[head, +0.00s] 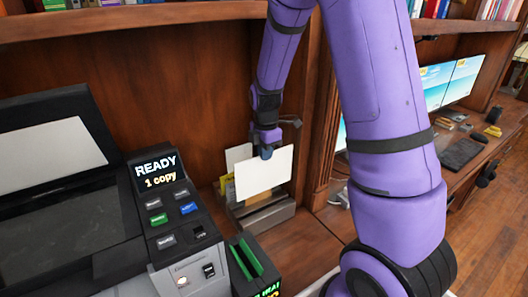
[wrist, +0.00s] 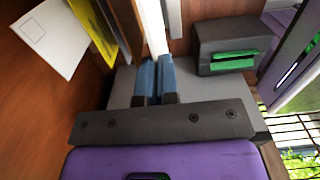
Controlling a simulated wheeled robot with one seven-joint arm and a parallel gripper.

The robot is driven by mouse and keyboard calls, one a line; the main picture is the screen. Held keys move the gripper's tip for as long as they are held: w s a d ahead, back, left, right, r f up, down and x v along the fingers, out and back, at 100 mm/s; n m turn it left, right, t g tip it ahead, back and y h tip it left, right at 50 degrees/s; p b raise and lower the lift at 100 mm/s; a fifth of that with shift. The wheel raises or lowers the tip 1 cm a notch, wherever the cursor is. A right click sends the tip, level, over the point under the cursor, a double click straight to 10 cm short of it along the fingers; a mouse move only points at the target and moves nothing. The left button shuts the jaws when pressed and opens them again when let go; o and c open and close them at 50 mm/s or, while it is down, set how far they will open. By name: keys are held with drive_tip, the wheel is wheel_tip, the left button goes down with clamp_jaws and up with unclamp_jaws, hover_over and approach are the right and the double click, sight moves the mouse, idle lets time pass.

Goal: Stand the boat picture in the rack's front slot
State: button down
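A card (head: 264,176), blank white on the side facing the head camera, hangs from my gripper (head: 266,150) above the grey rack (head: 266,215). No boat print shows on the side I see. In the wrist view my gripper's blue fingers (wrist: 156,82) are closed on the card, which shows nearly edge-on (wrist: 153,28). The card stands roughly upright, slightly tilted in the head view. Its lower edge is at the rack's front part; I cannot tell whether it is inside the front slot. Behind it, a white card (head: 237,156) and a yellow one (head: 225,184) stand in the rack.
A copier with a lit READY panel (head: 158,172) stands to the left. A dark box with a green slot (head: 246,258) stands in front of the rack; it also shows in the wrist view (wrist: 226,52). A wooden upright (head: 318,125) rises right of the rack.

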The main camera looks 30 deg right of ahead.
sight(265, 168)
drive_tip(key=shift+r, duration=0.1)
drive_tip(key=shift+f, duration=5.85)
drive_tip(key=shift+r, duration=0.15)
drive_tip(key=shift+r, duration=2.6)
